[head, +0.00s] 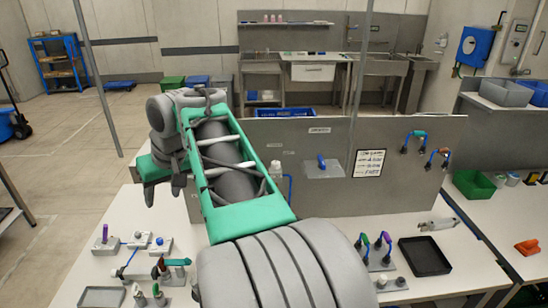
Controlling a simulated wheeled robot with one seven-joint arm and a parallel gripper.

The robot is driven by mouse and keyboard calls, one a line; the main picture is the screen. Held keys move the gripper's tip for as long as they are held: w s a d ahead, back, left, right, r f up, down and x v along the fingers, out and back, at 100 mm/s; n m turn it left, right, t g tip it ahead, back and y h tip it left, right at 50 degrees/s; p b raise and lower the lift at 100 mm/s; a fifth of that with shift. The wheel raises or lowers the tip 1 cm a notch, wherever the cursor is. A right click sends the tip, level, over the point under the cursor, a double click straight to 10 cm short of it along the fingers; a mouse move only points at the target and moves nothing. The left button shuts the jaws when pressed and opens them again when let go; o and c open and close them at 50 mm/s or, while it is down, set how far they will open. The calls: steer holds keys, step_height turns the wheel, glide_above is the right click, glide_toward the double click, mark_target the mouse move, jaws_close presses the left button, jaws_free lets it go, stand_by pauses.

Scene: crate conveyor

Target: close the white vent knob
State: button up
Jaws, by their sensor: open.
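I cannot tell for sure which part is the white vent knob. A small white upright part (275,170) shows on the grey panel beside my green arm link, and my arm may hide some of it. Small pale knobs (139,296) also stand at the front left of the white bench, and another pale knob (382,282) stands at the right near the coloured handles. My gripper (161,191) points down over the left end of the bench, left of the panel. Its jaws are open, with nothing seen between them.
The grey panel (420,185) stands upright along the bench and carries a blue handle (321,162), a sign (369,163) and two hooked handles (414,137). A black tray (425,256) lies at the right. Fixtures with purple and blue handles (104,234) crowd the left.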

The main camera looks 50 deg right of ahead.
steer(key=w+d+r, duration=0.1)
steer(key=d+r, duration=0.1)
steer(key=d, duration=0.9)
steer(key=m+h, duration=0.2)
glide_toward(276, 162)
steer(key=w, duration=0.1)
steer(key=shift+g, duration=0.4)
steer(key=b+x, duration=0.1)
steer(key=x, duration=0.1)
steer(key=b+x, duration=0.2)
steer(key=x, duration=0.1)
steer(key=b+x, duration=0.2)
steer(key=shift+s+a+f, duration=0.1)
steer(key=shift+s+f, duration=0.15)
steer(key=shift+w+f+b, duration=0.25)
steer(key=shift+f+b, duration=0.1)
steer(key=shift+f, duration=0.05)
steer(key=shift+r, duration=0.1)
steer(key=shift+c, duration=0.3)
jaws_close()
